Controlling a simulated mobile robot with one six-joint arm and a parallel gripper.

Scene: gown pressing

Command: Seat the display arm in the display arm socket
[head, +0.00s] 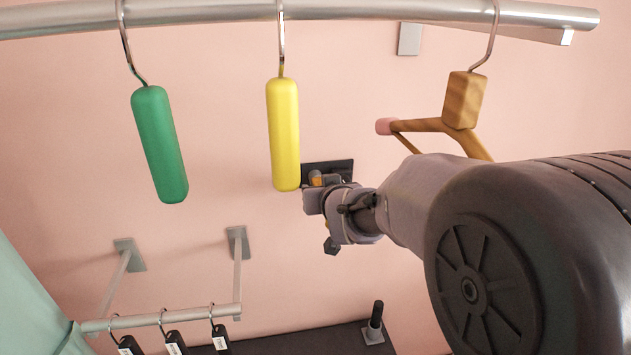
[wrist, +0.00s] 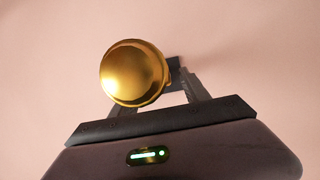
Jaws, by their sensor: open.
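A gold, round-ended piece, which looks like the end of the display arm (wrist: 133,72), fills the middle of the wrist view, in front of my gripper's dark fingers. A small orange-gold bit of it shows in the head view (head: 316,179). It lies in front of a dark plate on the pink wall (head: 340,167), which may be the display arm socket. My gripper (head: 314,188) is open, right at the gold piece. I cannot tell whether its fingers touch it. The rest of the display arm and any opening in the plate are hidden.
A steel rail (head: 200,14) crosses the top, with green (head: 160,145) and yellow (head: 283,135) hangers and a wooden hanger (head: 464,99). The yellow one hangs close to my gripper in the picture. A lower rail (head: 180,316) holds dark tagged hangers. A dark peg (head: 376,315) stands below right.

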